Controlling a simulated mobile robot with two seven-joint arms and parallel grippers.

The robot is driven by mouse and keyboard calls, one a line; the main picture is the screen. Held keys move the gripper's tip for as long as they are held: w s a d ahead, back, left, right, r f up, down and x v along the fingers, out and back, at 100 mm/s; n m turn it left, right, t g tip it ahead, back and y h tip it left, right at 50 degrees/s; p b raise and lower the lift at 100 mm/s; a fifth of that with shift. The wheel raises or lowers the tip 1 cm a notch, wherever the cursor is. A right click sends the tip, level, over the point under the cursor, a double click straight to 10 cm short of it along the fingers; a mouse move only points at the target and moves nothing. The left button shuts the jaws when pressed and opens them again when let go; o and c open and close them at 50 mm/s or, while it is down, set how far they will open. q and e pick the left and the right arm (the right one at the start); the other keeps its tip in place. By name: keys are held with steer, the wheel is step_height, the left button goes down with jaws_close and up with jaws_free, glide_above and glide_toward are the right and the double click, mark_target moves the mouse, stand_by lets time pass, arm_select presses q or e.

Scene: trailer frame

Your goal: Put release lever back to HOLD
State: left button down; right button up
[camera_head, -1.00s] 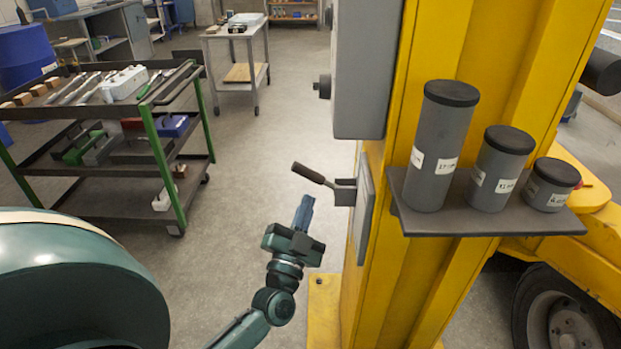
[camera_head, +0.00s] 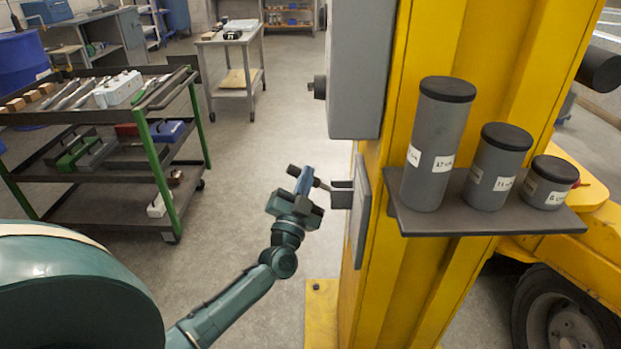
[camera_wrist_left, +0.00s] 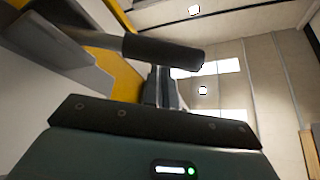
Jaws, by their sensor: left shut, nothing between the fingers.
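The release lever has a dark grip (camera_head: 293,170) and a thin rod running right to a grey bracket (camera_head: 342,194) on a plate on the yellow post. The grip points to the left and slightly up. My left gripper (camera_head: 305,180) is shut and empty, with its fingers pointing up at the lever and partly covering it. In the left wrist view the grip (camera_wrist_left: 165,50) crosses in front of the shut fingers (camera_wrist_left: 160,88) and hides part of them. I cannot tell whether they touch. No HOLD marking is readable. My right gripper is not in view.
A grey box (camera_head: 357,70) is mounted on the yellow post (camera_head: 392,270) above the lever. A shelf (camera_head: 490,222) with three grey canisters juts out to the right. A tool cart (camera_head: 120,195) stands at left. The floor between cart and post is clear.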

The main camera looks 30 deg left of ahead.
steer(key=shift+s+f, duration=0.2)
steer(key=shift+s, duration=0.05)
arm_select(q)
steer(key=shift+f, duration=0.15)
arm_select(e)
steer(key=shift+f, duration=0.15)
arm_select(q)
steer(key=shift+s+a+f+n+y+b, duration=0.1)
steer(key=shift+a+f+n+y+b, duration=0.15)
steer(key=shift+n+y, duration=0.2)
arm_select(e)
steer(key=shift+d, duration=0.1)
